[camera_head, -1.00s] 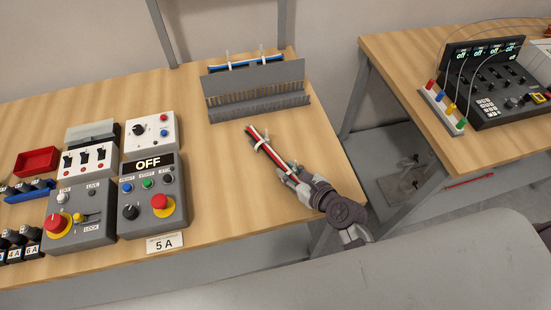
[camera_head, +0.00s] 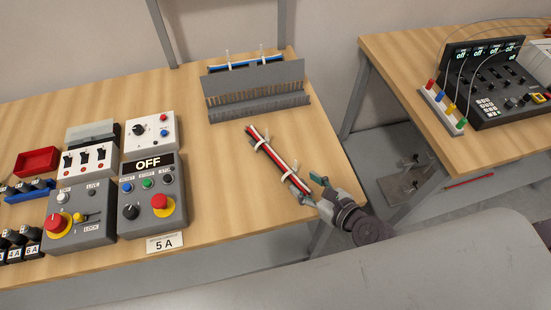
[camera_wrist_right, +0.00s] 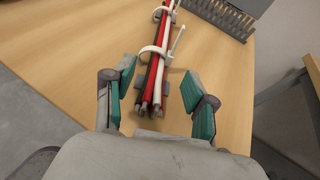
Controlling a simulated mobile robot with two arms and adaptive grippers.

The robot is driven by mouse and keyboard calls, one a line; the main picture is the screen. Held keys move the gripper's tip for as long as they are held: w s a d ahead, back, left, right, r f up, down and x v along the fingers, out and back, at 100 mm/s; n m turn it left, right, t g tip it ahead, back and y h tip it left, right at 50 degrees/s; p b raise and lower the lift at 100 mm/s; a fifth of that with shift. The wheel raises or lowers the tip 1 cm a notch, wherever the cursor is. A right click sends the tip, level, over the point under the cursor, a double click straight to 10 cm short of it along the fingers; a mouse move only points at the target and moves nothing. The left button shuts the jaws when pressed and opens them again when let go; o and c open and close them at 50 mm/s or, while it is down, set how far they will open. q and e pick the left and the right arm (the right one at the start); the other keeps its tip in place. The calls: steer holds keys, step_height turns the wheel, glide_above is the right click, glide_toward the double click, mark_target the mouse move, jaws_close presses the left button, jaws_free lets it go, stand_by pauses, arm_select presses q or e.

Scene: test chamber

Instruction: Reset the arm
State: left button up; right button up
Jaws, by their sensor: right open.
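My right gripper (camera_head: 318,192) is at the right front edge of the left table, close to the near end of a tied wire bundle (camera_head: 280,163). The bundle has red, white and dark wires held by white ties and lies on the tabletop. In the right wrist view, my right gripper (camera_wrist_right: 160,95) is open, its teal-padded fingers apart on either side of the near end of the bundle (camera_wrist_right: 163,70), touching neither side. The left gripper is not in view.
A grey slotted duct (camera_head: 258,90) with a blue-and-black bundle stands behind on the wooden table (camera_head: 225,205). Control boxes (camera_head: 152,195) and a red tray (camera_head: 37,162) are at left. A second table (camera_head: 400,60) holds a power supply (camera_head: 500,85). A gap separates the tables.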

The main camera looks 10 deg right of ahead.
steer(key=shift+v, duration=2.25)
